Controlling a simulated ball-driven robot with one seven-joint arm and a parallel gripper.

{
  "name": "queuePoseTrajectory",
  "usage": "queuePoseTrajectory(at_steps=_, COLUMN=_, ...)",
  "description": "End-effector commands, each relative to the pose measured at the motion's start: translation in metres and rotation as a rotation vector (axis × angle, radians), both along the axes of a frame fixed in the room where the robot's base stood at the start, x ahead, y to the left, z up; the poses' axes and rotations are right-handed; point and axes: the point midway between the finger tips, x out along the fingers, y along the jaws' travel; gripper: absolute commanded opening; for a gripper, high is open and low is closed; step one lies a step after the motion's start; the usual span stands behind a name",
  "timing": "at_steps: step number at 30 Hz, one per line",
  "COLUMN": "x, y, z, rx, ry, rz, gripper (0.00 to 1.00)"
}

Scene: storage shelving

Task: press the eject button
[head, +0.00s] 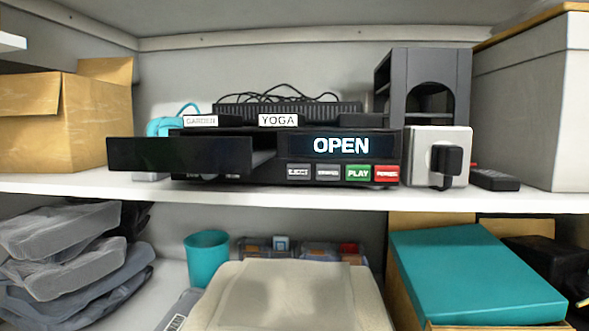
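A black disc player (288,145) sits on the white shelf, its display (341,145) reading "OPEN". Its disc tray (180,154) sticks out at the left front. The grey eject button (298,172) is the leftmost of the row under the display. To its right are another grey button (328,173), a green play button (358,173) and a red button (387,173). Labels reading "GARDEN" (200,121) and "YOGA" (278,120) show on top of the player. My gripper is not in view.
A white outlet box with a black plug (446,163) stands right of the player, before a dark rack (422,62). A cardboard box (65,115) is at left, a grey box (531,105) at right. The shelf edge (330,199) runs below. The space before the buttons looks clear.

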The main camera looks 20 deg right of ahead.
Motion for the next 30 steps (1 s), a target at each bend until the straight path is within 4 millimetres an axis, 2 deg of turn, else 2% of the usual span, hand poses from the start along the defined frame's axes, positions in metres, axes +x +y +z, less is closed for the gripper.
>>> queuePoseTrajectory(at_steps=13, x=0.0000, y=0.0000, z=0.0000, rx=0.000, ry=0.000, rz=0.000, gripper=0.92)
queuePoseTrajectory(at_steps=30, x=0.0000, y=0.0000, z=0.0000, rx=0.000, ry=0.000, rz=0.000, gripper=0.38)
